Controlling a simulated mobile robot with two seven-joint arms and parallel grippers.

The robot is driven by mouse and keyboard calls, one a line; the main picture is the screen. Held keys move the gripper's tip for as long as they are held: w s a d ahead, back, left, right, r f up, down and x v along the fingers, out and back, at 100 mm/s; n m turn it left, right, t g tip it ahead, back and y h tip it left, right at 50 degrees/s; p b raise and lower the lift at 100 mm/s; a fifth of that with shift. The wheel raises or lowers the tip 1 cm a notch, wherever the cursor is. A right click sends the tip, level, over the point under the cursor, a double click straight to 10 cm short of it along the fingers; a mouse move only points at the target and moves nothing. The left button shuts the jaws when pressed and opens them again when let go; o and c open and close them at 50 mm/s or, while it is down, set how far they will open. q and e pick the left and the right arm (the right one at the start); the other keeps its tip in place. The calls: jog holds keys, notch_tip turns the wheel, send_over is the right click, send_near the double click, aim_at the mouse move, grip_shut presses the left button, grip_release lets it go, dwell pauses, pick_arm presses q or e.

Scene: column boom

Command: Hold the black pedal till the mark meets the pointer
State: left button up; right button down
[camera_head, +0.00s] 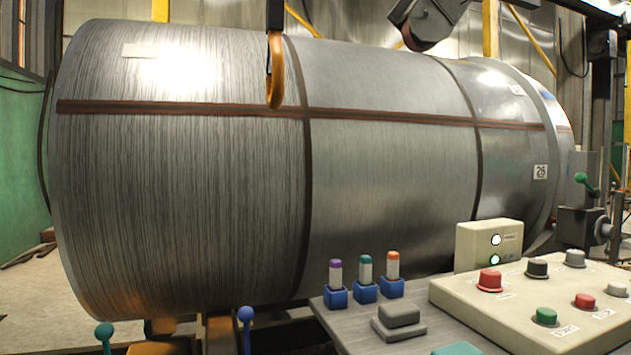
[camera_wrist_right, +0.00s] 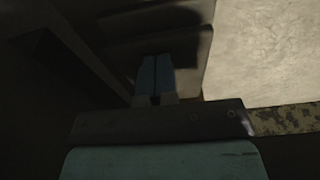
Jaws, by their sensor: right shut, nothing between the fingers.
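A large grey metal cylinder (camera_head: 210,210) fills the middle of the head view. A reddish-brown line (camera_head: 400,116) runs along its side and could be the mark. An orange hook-shaped piece (camera_head: 275,80) hangs in front of the line at the left; I cannot tell whether it is the pointer. My right gripper (camera_wrist_right: 156,72) shows in the right wrist view, its blue fingers together and empty. Dark plate-like shapes (camera_wrist_right: 150,22) lie beyond the fingers; which of them is the black pedal, and whether the fingers touch it, I cannot tell. My left gripper is not in view.
A control box (camera_head: 480,322) with several coloured buttons stands at lower right, beside a box with two lit lamps (camera_head: 488,247). Three capped pegs in blue holders (camera_head: 364,293) and a grey block (camera_head: 398,315) are left of it. Pale floor (camera_wrist_right: 270,50) shows in the wrist view.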

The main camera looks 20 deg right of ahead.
notch_tip(320, 180, up, 3)
jog(key=shift+f+p, duration=0.1)
jog(key=shift+p, duration=0.9)
jog(key=shift+r, duration=0.3)
notch_tip(320, 180, up, 4)
jog(key=p, duration=0.4)
jog(key=shift+r, duration=0.1)
